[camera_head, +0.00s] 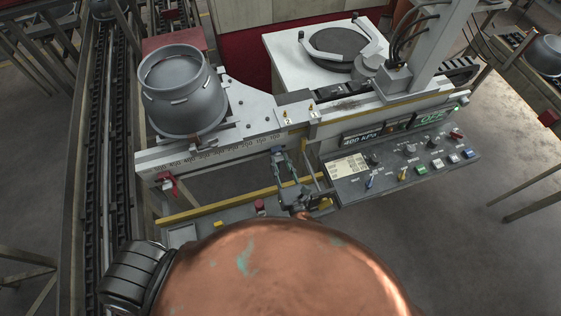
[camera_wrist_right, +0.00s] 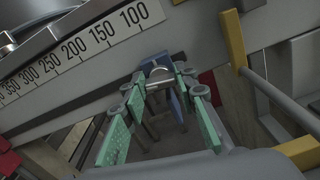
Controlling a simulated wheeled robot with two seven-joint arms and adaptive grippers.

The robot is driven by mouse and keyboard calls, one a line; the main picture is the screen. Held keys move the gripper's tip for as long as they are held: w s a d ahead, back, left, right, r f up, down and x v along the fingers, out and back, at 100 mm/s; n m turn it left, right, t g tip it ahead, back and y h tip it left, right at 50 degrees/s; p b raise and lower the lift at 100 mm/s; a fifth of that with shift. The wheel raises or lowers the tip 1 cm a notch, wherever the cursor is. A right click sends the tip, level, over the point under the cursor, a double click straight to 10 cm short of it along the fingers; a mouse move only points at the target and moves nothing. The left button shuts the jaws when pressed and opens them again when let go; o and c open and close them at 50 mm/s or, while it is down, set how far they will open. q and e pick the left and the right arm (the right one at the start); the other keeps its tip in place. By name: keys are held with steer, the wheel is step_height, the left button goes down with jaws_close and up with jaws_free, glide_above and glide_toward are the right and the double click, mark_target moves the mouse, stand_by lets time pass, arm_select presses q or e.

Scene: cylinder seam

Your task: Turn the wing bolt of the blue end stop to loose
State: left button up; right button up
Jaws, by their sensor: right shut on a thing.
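The blue end stop (camera_wrist_right: 177,101) sits on the scaled rail, just past the 100 mark. In the head view the blue end stop (camera_head: 277,150) is small and partly behind my gripper. Its metal wing bolt (camera_wrist_right: 158,73) shows between the green fingertips of my right gripper (camera_wrist_right: 160,80), which is shut on it. My right gripper (camera_head: 281,163) also shows in the head view, in front of the rail. Whether the bolt is tight or loose I cannot tell. My left gripper is not in view.
A red stop (camera_head: 168,183) is on the rail's left end. A grey pot (camera_head: 183,95) stands above the rail. A control panel (camera_head: 400,165) with switches lies to the right. A yellow post (camera_wrist_right: 233,40) and a grey rod (camera_wrist_right: 285,102) stand right of the fingers.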

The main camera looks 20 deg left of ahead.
steer(key=o, duration=1.2)
steer(key=shift+c, duration=0.2)
steer(key=v, duration=1.2)
